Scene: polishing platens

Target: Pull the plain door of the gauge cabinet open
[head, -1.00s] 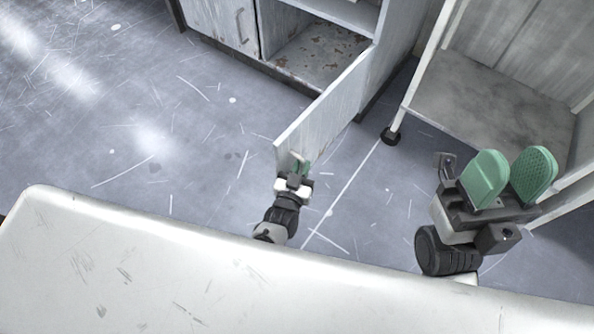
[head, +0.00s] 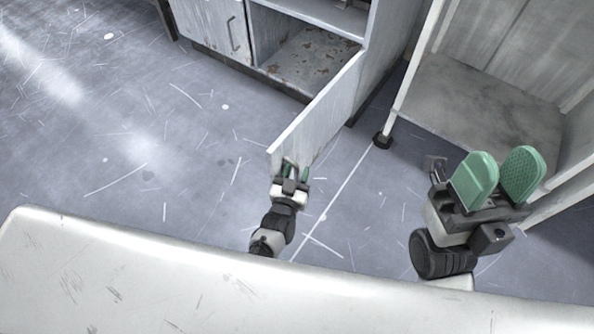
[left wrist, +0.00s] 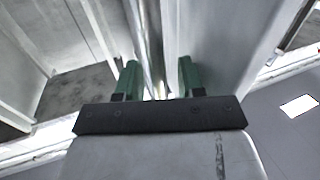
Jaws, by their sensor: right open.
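The plain door (head: 322,112) of the gauge cabinet (head: 385,45) stands swung wide open, its free edge toward me. The cabinet's inside is exposed, with a rust-spotted floor (head: 305,55). My left gripper (head: 295,172) is at the door's free edge, low in the head view. In the left wrist view, its green fingers (left wrist: 156,80) stand apart, with a shiny upright bar (left wrist: 150,45) and the pale door face (left wrist: 195,30) seen between and beyond them. Contact cannot be told. My right gripper (head: 497,178) is open and empty, away from the door.
Another closed door with a bar handle (head: 233,35) is left of the opening. A pale open-fronted shelf unit (head: 480,100) stands at right. A white worn surface (head: 130,275) spans the front. The scratched grey floor (head: 130,140) at left is clear.

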